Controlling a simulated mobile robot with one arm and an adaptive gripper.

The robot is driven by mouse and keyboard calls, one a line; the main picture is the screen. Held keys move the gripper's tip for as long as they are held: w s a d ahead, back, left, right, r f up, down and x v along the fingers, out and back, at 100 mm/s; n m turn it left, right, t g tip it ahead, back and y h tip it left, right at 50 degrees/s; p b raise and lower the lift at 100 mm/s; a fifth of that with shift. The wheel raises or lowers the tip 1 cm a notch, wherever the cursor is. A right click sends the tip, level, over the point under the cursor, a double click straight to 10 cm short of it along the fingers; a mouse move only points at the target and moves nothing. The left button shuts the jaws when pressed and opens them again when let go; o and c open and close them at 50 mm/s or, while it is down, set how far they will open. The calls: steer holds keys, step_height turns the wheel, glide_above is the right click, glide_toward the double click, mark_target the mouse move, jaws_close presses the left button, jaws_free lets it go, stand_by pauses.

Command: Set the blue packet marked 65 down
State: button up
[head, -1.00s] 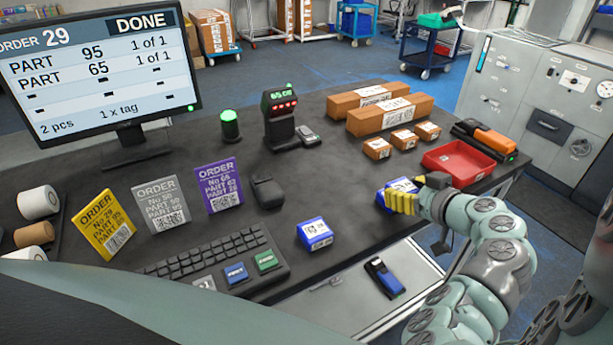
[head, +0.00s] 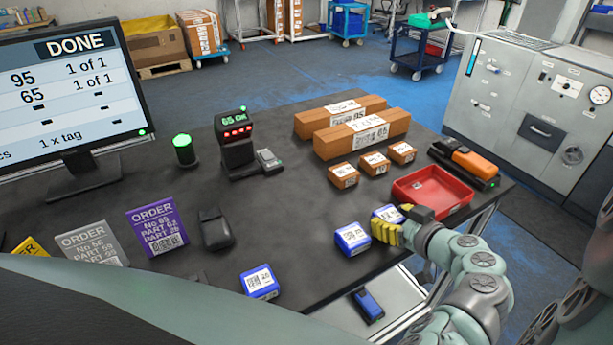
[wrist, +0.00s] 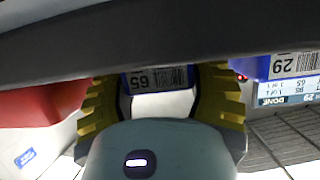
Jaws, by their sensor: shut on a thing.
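The blue packet marked 65 (wrist: 155,79) is between the yellow fingers of my gripper (wrist: 161,92) in the wrist view, its label upside down. My gripper (head: 391,229) is shut on it. In the head view, the white-labelled blue packet (head: 387,213) shows just behind the fingers, low over the table near the red tray. I cannot tell whether its underside touches the table. A second blue packet (head: 352,239) stands close to its left; it also shows in the wrist view (wrist: 288,66) at the right. A third blue packet (head: 259,283) lies farther left.
The red tray (head: 432,212) is empty, right of my gripper. Small brown boxes (head: 343,176) and long cartons (head: 360,138) stand behind. The table's front edge is close to my gripper. The monitor (head: 88,50) reads DONE.

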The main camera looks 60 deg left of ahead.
steer(key=shift+r, duration=0.1)
steer(key=shift+s, duration=0.1)
steer(key=o, duration=1.3)
steer(key=shift+o, duration=0.2)
steer(key=shift+p, duration=0.35)
steer(key=shift+d+f, duration=0.1)
steer(key=shift+f, duration=0.1)
steer(key=b+v, duration=0.3)
steer(key=v, duration=1.2)
steer(key=shift+s+d+f, duration=0.2)
steer(key=shift+d, duration=0.2)
steer(key=shift+w, duration=0.1)
